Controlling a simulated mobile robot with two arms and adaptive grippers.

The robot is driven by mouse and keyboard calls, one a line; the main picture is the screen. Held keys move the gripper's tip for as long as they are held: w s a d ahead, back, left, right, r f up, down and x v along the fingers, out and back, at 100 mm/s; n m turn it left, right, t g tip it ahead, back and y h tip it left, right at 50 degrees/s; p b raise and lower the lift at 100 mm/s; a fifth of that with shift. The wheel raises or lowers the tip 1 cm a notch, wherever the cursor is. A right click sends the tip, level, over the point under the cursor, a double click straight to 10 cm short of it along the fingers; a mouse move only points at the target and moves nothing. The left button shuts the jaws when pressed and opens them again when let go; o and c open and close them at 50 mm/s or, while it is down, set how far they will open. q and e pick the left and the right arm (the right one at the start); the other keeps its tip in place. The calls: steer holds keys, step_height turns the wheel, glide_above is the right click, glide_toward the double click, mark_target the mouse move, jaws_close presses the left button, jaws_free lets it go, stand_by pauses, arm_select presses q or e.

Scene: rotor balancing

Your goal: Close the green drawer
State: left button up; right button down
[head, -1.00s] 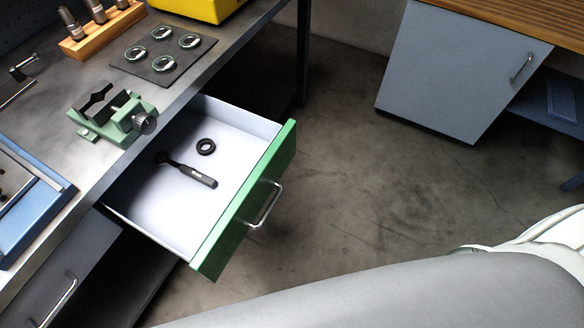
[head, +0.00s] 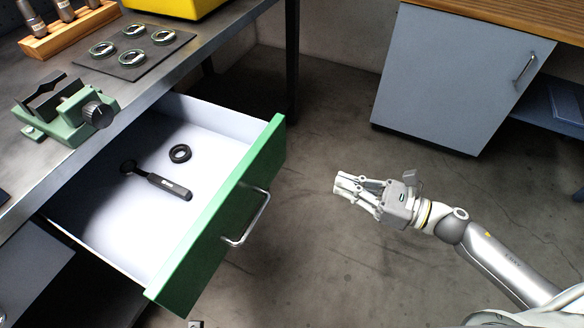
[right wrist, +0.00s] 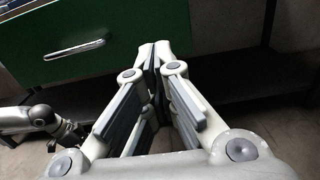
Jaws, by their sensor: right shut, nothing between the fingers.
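The green drawer (head: 225,212) is pulled well out from under the workbench. Its metal handle (head: 249,219) faces right. A black-handled tool (head: 160,182) and a black ring (head: 180,153) lie inside it. My right gripper (head: 343,184) is shut and empty, apart from the drawer front, to the right of the handle and pointing towards it. In the right wrist view the closed fingers (right wrist: 156,52) show beside the green front (right wrist: 150,20), with the handle (right wrist: 75,49) to their left. My left gripper (right wrist: 68,132) shows partly at the left of that view; its jaws are unclear.
The workbench (head: 150,88) carries a green vise (head: 65,108), a dark mat with several round parts (head: 131,57), a wooden tool block (head: 70,35) and a yellow case. A grey cabinet (head: 455,75) stands back right. The floor between is clear.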

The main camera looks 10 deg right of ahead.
mark_target(276, 160)
steer(key=p+x, duration=0.1)
steer(key=x, duration=1.1)
steer(key=shift+w+a+r+p, duration=0.15)
steer(key=shift+w+a+p, duration=0.1)
steer(key=shift+a+p, duration=0.1)
arm_select(q)
steer(key=shift+s+a+f, duration=0.15)
steer(key=shift+s+f, duration=0.7)
steer(key=shift+f, duration=0.3)
steer(key=shift+s+a+f, duration=0.1)
steer(key=shift+s+f, duration=0.75)
steer(key=shift+f, duration=0.25)
arm_select(e)
steer(key=shift+w+a, duration=0.3)
steer(key=shift+a, duration=0.15)
steer(key=shift+a, duration=0.1)
